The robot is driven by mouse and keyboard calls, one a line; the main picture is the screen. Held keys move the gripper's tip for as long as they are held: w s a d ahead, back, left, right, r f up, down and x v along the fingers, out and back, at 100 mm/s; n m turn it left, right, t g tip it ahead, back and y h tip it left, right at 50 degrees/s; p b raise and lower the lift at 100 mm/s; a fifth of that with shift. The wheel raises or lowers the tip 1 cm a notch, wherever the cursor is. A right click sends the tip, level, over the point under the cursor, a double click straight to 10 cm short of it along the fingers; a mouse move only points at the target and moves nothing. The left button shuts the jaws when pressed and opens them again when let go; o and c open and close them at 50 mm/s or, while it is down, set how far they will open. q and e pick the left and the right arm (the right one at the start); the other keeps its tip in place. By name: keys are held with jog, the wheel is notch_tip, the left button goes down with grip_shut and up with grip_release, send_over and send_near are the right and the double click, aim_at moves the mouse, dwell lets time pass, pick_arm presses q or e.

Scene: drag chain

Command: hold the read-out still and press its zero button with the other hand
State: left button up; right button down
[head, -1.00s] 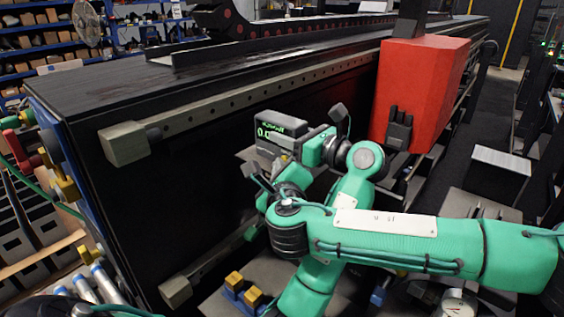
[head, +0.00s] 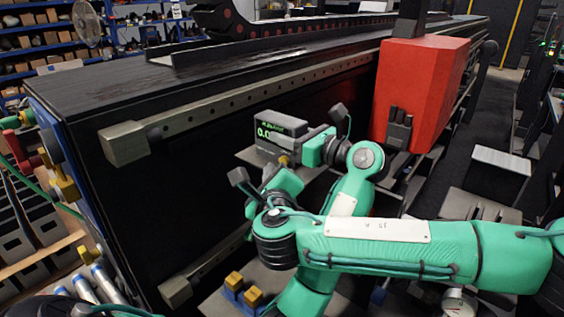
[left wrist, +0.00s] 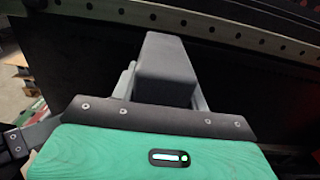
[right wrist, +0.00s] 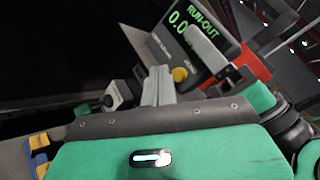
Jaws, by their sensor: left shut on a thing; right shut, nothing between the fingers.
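The read-out (head: 280,128) is a dark box with green digits, standing on a grey plate. The right wrist view shows its lit face (right wrist: 180,30), reading "RUN-OUT", and a yellow zero button (right wrist: 180,75) below the digits. My left gripper (head: 307,148) is shut on the read-out from the right side; in the left wrist view the grey box (left wrist: 165,70) lies between its fingers. My right gripper (head: 272,170) is shut and empty in front of the read-out. In the right wrist view its fingertips (right wrist: 157,75) appear just left of the button, apparently apart from it.
A red box (head: 420,85) stands right of the read-out. A long rail (head: 240,103) runs along the black machine side behind it. Yellow-topped blue blocks (head: 243,290) sit below my right gripper.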

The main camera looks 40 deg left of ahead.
jog(key=shift+s+a, duration=0.15)
jog(key=shift+s, duration=1.95)
pick_arm(q)
jog(key=o, duration=1.2)
jog(key=d, duration=0.7)
jog(key=shift+s+d, duration=0.25)
jog(key=shift+s, duration=0.05)
